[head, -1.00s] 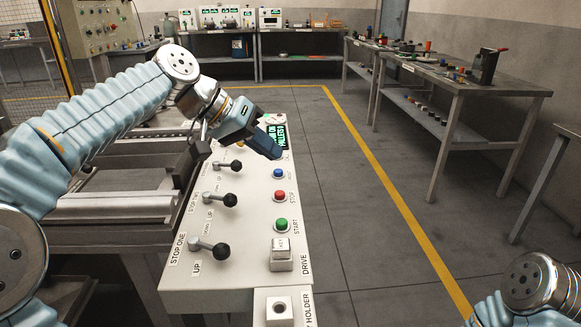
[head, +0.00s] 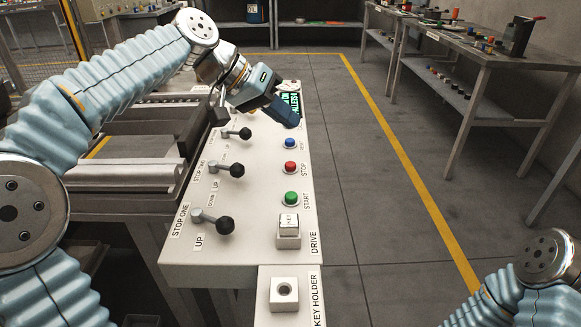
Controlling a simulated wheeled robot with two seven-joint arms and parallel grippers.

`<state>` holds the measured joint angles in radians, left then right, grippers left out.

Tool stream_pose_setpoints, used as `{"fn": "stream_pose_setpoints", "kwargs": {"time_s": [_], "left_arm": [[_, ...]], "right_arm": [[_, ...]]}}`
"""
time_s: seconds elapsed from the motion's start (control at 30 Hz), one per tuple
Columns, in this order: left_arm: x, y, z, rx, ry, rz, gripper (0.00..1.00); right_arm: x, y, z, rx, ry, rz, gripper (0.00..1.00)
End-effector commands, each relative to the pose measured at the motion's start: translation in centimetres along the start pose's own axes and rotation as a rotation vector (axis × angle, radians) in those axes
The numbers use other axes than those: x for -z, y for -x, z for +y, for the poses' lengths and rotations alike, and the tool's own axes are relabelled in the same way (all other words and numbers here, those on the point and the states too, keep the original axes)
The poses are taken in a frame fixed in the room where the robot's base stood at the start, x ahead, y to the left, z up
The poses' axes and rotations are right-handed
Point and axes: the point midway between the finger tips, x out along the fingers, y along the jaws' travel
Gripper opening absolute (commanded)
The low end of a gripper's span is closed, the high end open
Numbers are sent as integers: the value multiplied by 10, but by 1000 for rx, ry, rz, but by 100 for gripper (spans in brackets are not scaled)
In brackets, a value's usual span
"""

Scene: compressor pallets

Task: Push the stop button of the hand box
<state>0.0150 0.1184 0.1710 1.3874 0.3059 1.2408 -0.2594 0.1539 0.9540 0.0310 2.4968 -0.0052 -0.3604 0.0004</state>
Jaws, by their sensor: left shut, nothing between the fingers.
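The hand box (head: 250,245) is a white sloped panel in the middle of the head view. Its red stop button (head: 290,168), labelled STOP, sits on the right side between a blue button (head: 290,143) above and a green START button (head: 291,198) below. My left gripper (head: 294,122) is shut and empty, with its tip over the panel just above the blue button in the picture, in front of a small green-lit display (head: 290,98). It appears apart from the red button. My right arm shows at the bottom right, but its gripper is out of view.
Several black-knobbed levers (head: 226,225) stand on the panel's left side. A DRIVE key switch (head: 289,231) and a key holder (head: 284,293) lie nearer. A conveyor frame (head: 120,172) is at left. A workbench (head: 480,65) stands at right beyond open floor.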

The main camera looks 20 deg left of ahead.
Motion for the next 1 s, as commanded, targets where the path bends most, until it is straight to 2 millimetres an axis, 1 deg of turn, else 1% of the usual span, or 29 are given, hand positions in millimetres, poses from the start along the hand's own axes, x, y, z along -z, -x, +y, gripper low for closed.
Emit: {"fn": "stream_pose_setpoints", "kwargs": {"time_s": [0.03, 0.2, 0.4, 0.53, 1.0], "left_arm": [[-7, -10, -7, 0, 0, 0, 0], [-20, -28, -20, 0, 0, 1, 0], [-31, -43, -31, 0, 1, 1, 0], [-33, -46, -33, 0, 1, 1, 0], [-33, -45, -33, 0, 1, 1, 0]], "right_arm": [[0, -13, 6, -1, -1, 0, 43], [0, -35, 16, -4, -5, 3, 43], [3, -49, 28, -13, -14, 13, 43], [4, -52, 30, -16, -16, 16, 43], [5, -50, 30, -16, -16, 17, 43]]}}
